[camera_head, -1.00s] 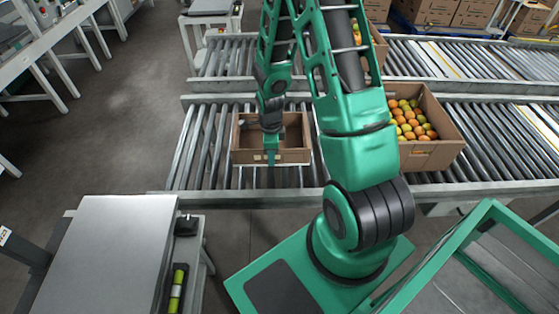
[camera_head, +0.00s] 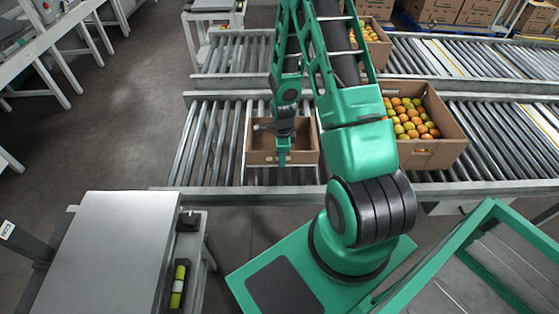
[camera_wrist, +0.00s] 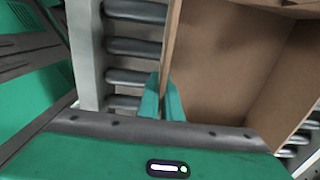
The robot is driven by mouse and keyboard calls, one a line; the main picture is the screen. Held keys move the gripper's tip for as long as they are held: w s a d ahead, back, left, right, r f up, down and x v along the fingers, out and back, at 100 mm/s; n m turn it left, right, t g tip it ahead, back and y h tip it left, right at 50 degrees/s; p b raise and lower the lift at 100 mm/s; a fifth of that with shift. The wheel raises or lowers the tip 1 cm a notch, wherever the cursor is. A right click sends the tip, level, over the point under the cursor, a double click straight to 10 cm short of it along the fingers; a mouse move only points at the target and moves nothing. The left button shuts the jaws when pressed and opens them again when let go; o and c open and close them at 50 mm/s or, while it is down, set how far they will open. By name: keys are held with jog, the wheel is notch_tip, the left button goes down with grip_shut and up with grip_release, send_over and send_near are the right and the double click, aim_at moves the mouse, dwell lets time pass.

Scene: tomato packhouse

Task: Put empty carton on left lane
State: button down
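The empty brown carton (camera_head: 259,157) is on the near roller conveyor (camera_head: 205,150), left of a carton full of tomatoes (camera_head: 432,152). Its inside shows bare in the wrist view (camera_wrist: 225,60). My gripper (camera_head: 284,158) is at the carton's near wall. In the wrist view, the green fingertips of my gripper (camera_wrist: 161,98) lie one on each side of the carton wall and close on it. The carton looks level; I cannot tell whether its bottom touches the rollers.
A far roller conveyor (camera_head: 235,55) runs parallel, with another tomato carton (camera_head: 376,45) on it. A grey-topped table (camera_head: 110,250) stands at the lower left. A green frame (camera_head: 475,235) is at the lower right. Rollers left of the empty carton are clear.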

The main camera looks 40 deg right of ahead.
jog(key=shift+f, duration=0.15)
jog(key=c, duration=2)
grip_release()
notch_tip(320, 180, up, 12)
jog(key=shift+r, duration=0.25)
jog(key=s+d+r+n+h, duration=0.1)
jog(key=s+r+n, duration=0.45)
jog(key=r, duration=0.35)
jog(key=s+d+r+n, duration=0.2)
jog(key=s+r+n, duration=0.3)
jog(key=r, duration=0.5)
jog(key=s+a+r+n, duration=0.1)
jog(key=s+r+n, duration=0.1)
jog(key=s, duration=0.3)
jog(key=s+a+r+n, duration=0.2)
jog(key=s+r+n, duration=0.1)
jog(key=s, duration=0.2)
jog(key=s+a+r+n+y, duration=0.1)
jog(key=s+r+n, duration=0.1)
jog(key=s, duration=0.3)
jog(key=shift+s+a+r+n, duration=0.15)
jog(key=shift+a+r+n, duration=0.1)
jog(key=shift+n, duration=0.2)
